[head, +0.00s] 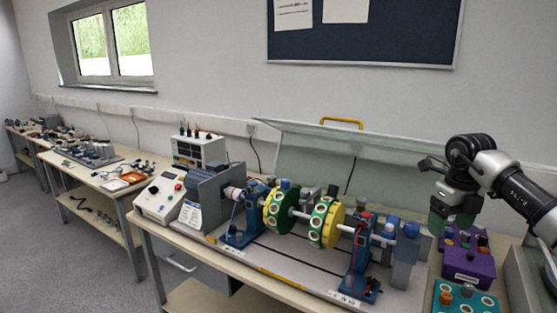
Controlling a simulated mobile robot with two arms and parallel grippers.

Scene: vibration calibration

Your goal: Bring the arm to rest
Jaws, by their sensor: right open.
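My right arm comes in from the right edge. My right gripper (440,175) hangs at the right end of the bench, above and behind the purple box, its fingers pointing left and apart. A dark green part shows just below the wrist; I cannot tell whether it belongs to the arm or is something beyond it. The gripper looks empty and is apart from the rotor rig. My left gripper is not in view. The rotor rig (300,217) stands on the bench, with a shaft carrying two yellow and green discs between blue supports.
A purple box (468,268) and a teal box (466,300) with knobs stand at the bench's right end. A clear raised cover (300,150) with a yellow handle (342,121) stands behind the rig. A control box (160,198) and a power supply (198,150) are at left.

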